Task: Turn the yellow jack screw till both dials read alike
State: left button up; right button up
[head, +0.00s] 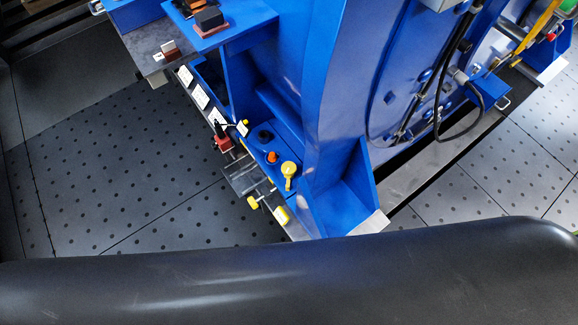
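A yellow round-headed part (289,169) with a short stem stands on the blue machine's low ledge, near the foot of the blue column. I cannot tell which of these is the jack screw. Small white plates (200,96) line the machine's edge; they are too small to tell whether they are dials, and no reading shows. Neither of my grippers is in view.
The blue column (325,90) rises beside the ledge. An orange knob (271,157), a black knob (264,136) and a red block (223,143) are close to the yellow parts. Dark cables (437,105) hang at the right. The dotted floor (120,170) at left is clear.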

aim_at(288, 169)
jog(key=j, duration=0.35)
jog(key=i+j, duration=0.1)
jog(key=j, duration=0.25)
jog(key=i+j, duration=0.15)
jog(key=j, duration=0.15)
jog(key=i+j, duration=0.1)
jog(key=j, duration=0.25)
jog(key=i+j, duration=0.15)
jog(key=j, duration=0.2)
jog(key=i+j, duration=0.1)
jog(key=j, duration=0.25)
jog(key=i+j, duration=1.1)
jog(key=i+j+z, duration=0.1)
jog(key=j+z, duration=0.4)
jog(key=j, duration=0.65)
jog(key=z, duration=2.35)
